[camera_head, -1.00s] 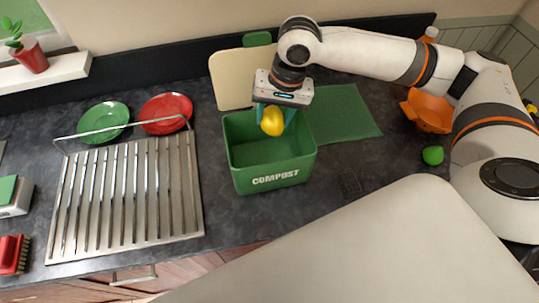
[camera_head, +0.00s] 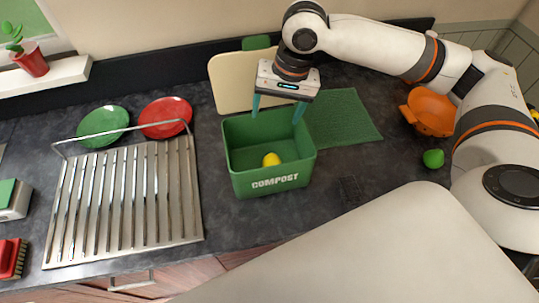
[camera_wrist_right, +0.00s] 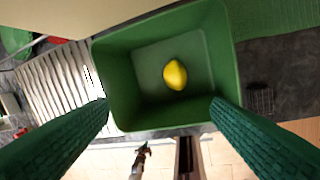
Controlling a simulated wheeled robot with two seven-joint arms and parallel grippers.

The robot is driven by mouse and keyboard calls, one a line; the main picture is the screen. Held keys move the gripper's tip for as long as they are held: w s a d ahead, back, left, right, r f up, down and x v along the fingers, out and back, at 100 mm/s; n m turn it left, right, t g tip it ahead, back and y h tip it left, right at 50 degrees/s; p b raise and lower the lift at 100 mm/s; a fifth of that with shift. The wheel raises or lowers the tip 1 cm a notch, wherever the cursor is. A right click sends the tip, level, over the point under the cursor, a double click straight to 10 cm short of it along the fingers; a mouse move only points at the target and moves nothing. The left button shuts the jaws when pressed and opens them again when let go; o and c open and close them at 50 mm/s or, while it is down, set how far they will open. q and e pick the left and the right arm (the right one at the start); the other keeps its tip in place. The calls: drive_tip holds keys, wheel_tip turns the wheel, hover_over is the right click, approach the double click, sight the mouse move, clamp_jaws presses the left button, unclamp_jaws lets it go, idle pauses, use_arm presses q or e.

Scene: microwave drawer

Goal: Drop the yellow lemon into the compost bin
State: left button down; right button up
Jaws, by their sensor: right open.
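The yellow lemon (camera_head: 271,159) lies inside the green compost bin (camera_head: 275,183), on its floor. In the right wrist view the lemon (camera_wrist_right: 175,74) shows on the bottom of the bin (camera_wrist_right: 117,85). My right gripper (camera_head: 277,112) is open and empty above the bin's rear part. Its two green fingers (camera_wrist_right: 158,110) are spread wide in the right wrist view, with nothing between them. My left gripper is not in view.
A steel drying rack (camera_head: 130,195) stands left of the bin, with a green plate (camera_head: 103,126) and a red plate (camera_head: 165,117) behind it. A green mat (camera_head: 342,117), orange bowl (camera_head: 429,111) and lime (camera_head: 433,158) are to the right. A cutting board (camera_head: 233,80) leans behind.

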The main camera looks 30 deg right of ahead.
wheel_tip(320, 180, up, 9)
drive_tip(key=d, duration=0.1)
drive_tip(key=shift+s+d+f+b, duration=0.15)
drive_tip(key=shift+s+d+b, duration=0.1)
drive_tip(key=shift+s+b, duration=0.15)
